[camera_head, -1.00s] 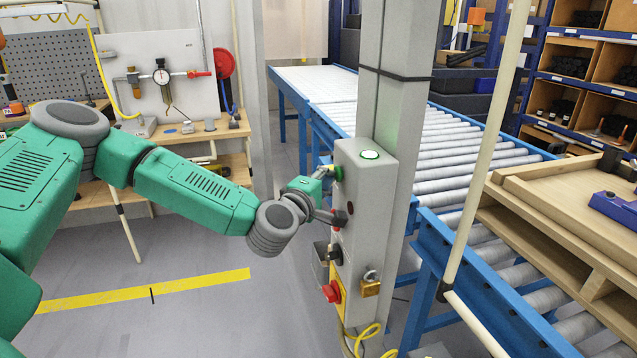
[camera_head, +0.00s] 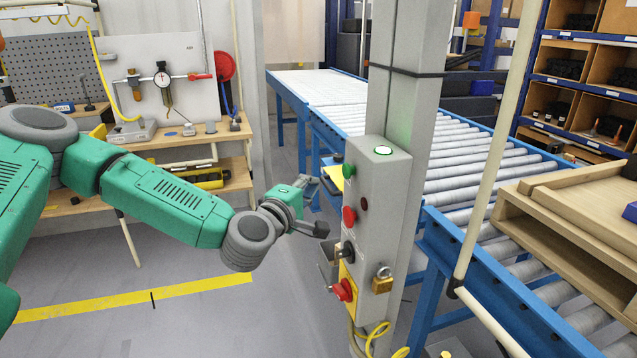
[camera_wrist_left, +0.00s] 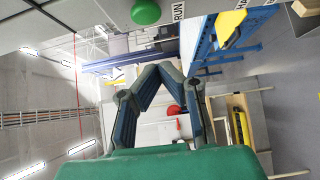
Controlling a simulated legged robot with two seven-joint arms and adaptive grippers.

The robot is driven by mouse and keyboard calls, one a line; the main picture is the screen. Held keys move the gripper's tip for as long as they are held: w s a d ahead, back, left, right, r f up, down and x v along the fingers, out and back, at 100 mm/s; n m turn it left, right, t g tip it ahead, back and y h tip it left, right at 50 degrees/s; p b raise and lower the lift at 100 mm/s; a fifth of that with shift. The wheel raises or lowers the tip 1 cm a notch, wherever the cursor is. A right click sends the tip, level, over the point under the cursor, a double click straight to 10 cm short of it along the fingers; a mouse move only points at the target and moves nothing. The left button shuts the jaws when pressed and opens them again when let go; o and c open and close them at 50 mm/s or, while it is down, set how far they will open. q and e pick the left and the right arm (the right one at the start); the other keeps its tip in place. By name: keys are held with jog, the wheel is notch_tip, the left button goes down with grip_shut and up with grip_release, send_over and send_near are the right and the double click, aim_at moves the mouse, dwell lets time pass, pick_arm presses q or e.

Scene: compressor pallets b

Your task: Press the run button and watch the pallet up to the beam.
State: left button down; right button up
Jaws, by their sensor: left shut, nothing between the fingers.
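The green run button (camera_head: 350,171) is on the side of a grey control box (camera_head: 385,190) on a post. It also shows in the left wrist view (camera_wrist_left: 146,12), beside a RUN label. My left gripper (camera_head: 313,205) is shut and empty, left of the box and apart from the button. In the left wrist view its fingertips (camera_wrist_left: 162,70) meet below the button. The wooden pallet (camera_head: 565,238) sits on the roller conveyor (camera_head: 465,165) at the right. I cannot make out the beam. My right gripper is out of view.
The box also carries a red button (camera_head: 349,215), a black switch (camera_head: 347,252), a red knob (camera_head: 344,290) and a padlock (camera_head: 382,279). A cream pole (camera_head: 490,150) stands before the conveyor. A workbench (camera_head: 175,140) is at the left. The floor between is clear.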

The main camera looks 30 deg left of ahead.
pick_arm(q)
jog(key=s+d, duration=0.2)
jog(key=s, duration=0.4)
jog(key=s+d+f+m+g+h+b, duration=0.25)
jog(key=s+d+f+m, duration=0.2)
jog(key=f, duration=0.45)
jog(key=s+d+f+m+g+h+b, duration=0.1)
jog(key=s+d+f+m+g, duration=0.3)
jog(key=f, duration=0.5)
jog(key=s+d+f+m+g+h+b, duration=0.2)
jog(key=s+d+f+m+g, duration=0.15)
jog(key=d+f, duration=0.45)
jog(key=s+a+f+m+g+y+b, duration=0.2)
jog(key=s+a+f, duration=0.3)
jog(key=s+f, duration=0.3)
jog(key=s+a+f+m+g+y+b, duration=0.2)
jog(key=s+a+f+m+g, duration=0.3)
jog(key=s+f, duration=0.3)
jog(key=s, duration=0.3)
jog(key=shift+a+f+m, duration=0.15)
jog(key=shift+m, duration=0.15)
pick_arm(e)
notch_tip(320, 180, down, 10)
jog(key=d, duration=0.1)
pick_arm(q)
jog(key=shift+a, duration=0.1)
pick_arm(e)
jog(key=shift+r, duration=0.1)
